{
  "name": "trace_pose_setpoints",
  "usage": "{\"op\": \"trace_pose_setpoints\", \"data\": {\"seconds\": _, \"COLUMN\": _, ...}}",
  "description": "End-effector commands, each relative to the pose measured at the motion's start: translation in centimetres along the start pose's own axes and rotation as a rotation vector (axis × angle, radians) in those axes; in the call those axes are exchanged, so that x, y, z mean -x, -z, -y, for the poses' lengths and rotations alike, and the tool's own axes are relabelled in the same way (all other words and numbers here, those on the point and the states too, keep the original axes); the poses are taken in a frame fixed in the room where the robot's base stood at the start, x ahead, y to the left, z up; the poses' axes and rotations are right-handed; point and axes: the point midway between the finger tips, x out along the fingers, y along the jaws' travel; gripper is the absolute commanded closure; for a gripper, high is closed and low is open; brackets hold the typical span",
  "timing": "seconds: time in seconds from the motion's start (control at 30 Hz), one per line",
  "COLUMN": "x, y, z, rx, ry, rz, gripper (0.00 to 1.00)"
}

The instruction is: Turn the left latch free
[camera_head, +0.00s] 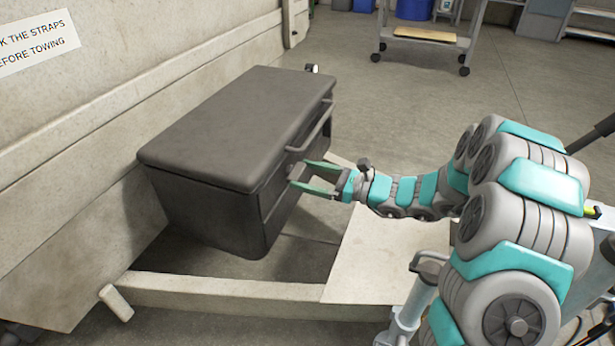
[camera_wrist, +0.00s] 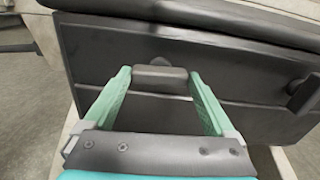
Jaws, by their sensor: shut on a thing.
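The dark grey toolbox (camera_head: 235,125) sits on the trailer frame with its lid down. The left latch (camera_wrist: 161,78) is a short dark grey bar on its front face, lying crosswise just under the lid edge. My gripper (camera_head: 306,176) reaches the front face from the right; in the wrist view its green fingers (camera_wrist: 160,74) stand on either side of the latch and are shut on its two ends. In the head view the latch is small and partly hidden by the fingers.
A bar handle (camera_head: 316,130) juts from the front face beside my gripper. A pale trailer wall (camera_head: 90,120) stands behind the box, and a frame beam (camera_head: 220,291) runs in front. A pale panel (camera_head: 375,262) lies under my arm. The floor at the back is open, with a trolley (camera_head: 424,36).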

Motion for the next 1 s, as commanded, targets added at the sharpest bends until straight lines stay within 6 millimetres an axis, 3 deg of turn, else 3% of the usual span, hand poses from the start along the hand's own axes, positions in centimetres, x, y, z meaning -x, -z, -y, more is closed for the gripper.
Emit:
{"op": "trace_pose_setpoints", "data": {"seconds": 0.27, "x": -0.02, "y": 0.55, "z": 0.0, "rx": 0.177, "ry": 0.002, "rz": 0.003, "gripper": 0.66}}
{"op": "trace_pose_setpoints", "data": {"seconds": 1.0, "x": -0.03, "y": 0.48, "z": -0.14, "rx": 0.876, "ry": 0.002, "rz": 0.001, "gripper": 0.66}}
